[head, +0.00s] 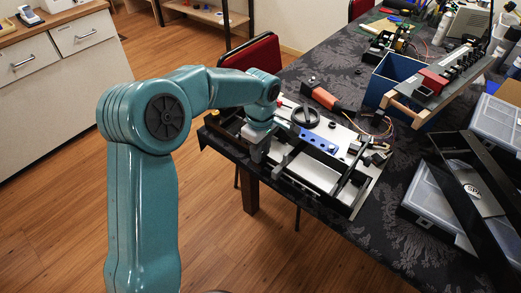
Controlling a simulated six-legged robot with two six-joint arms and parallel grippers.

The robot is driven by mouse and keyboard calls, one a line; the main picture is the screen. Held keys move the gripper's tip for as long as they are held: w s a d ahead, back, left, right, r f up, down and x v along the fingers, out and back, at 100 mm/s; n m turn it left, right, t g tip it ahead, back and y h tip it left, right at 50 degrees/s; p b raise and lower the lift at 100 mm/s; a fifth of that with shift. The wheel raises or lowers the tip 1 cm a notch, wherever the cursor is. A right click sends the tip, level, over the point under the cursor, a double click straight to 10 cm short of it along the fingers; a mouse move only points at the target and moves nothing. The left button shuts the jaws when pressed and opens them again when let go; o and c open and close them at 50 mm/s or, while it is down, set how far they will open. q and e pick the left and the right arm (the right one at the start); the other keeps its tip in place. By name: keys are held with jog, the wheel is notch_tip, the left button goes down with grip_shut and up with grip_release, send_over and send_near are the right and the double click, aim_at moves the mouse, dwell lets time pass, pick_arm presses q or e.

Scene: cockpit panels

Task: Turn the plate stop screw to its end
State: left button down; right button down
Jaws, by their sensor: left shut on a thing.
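My left arm comes in from the left, and my left gripper (260,147) points down at the near left part of the bench device (318,172). The gripper is shut on a small part there, which appears to be the plate stop screw; the fingers hide it. The device is a pale metal plate in a black frame, with a blue bar with holes (319,140) and a black handwheel (305,116) behind the gripper. My right gripper is not in view.
The device stands at the near left corner of a dark patterned table (345,60). An orange-handled tool (325,98) lies behind it. A blue box (393,80) and clear-lidded cases (497,122) stand to the right. A red chair (254,55) is behind the table's left edge.

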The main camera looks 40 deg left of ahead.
pick_arm(q)
jog(key=shift+w+r, duration=0.1)
jog(key=c, duration=0.8)
grip_release()
jog(key=shift+c, duration=0.2)
notch_tip(320, 180, up, 16)
jog(key=p, duration=0.2)
jog(key=shift+r, duration=0.15)
jog(key=shift+s, duration=0.2)
